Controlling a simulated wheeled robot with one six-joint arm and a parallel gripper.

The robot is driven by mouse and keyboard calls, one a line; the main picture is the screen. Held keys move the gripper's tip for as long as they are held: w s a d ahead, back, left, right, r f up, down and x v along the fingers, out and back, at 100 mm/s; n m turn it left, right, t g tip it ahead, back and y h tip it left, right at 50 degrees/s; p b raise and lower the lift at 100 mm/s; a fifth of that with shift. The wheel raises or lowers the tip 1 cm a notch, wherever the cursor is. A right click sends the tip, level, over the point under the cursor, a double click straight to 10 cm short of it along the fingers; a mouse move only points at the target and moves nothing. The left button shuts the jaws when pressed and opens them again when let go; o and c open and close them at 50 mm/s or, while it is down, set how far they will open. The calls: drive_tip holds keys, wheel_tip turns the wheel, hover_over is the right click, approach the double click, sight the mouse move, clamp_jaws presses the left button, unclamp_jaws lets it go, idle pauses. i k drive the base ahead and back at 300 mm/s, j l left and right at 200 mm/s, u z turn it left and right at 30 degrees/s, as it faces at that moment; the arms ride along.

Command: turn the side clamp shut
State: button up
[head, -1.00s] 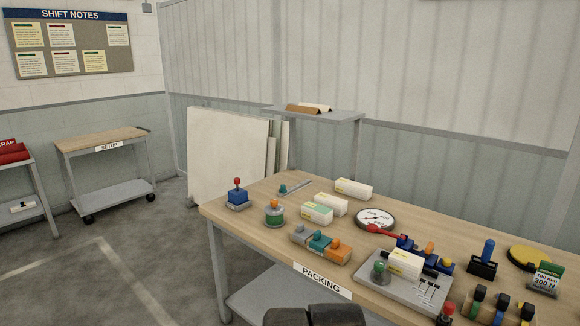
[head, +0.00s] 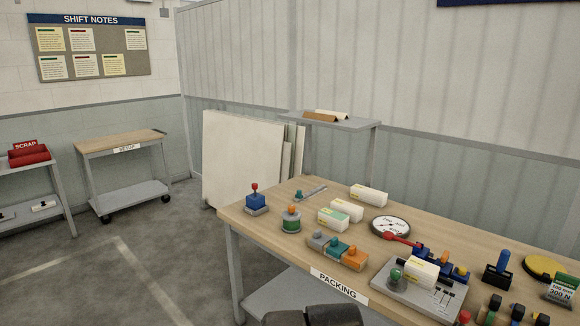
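A grey fixture plate (head: 428,306) lies on the packing table (head: 262,218), with a white box (head: 422,272) on it. A green knob (head: 397,276) stands at the plate's left side, beside the box. Blue blocks with an orange knob (head: 444,256) stand behind the box, and a red lever (head: 402,240) reaches left from them. I cannot tell which of these is the side clamp, or whether it is open or shut. A dark part of my arm shows at the bottom edge, well apart from the plate; my gripper's fingers are not visible.
A round dial (head: 390,227), several white boxes and a grey, teal and orange block set (head: 338,251) stand on the table left of the plate. A blue-handled black block (head: 498,270) and a yellow disc (head: 547,268) are to the right. Floor left of the table is clear.

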sight(397, 284)
drive_tip(key=i+l+z, duration=0.15)
drive_tip(key=i+l, duration=0.2)
drive_tip(key=i+l+z, duration=0.15)
drive_tip(key=i+l, duration=0.15)
drive_tip(key=i, duration=0.15)
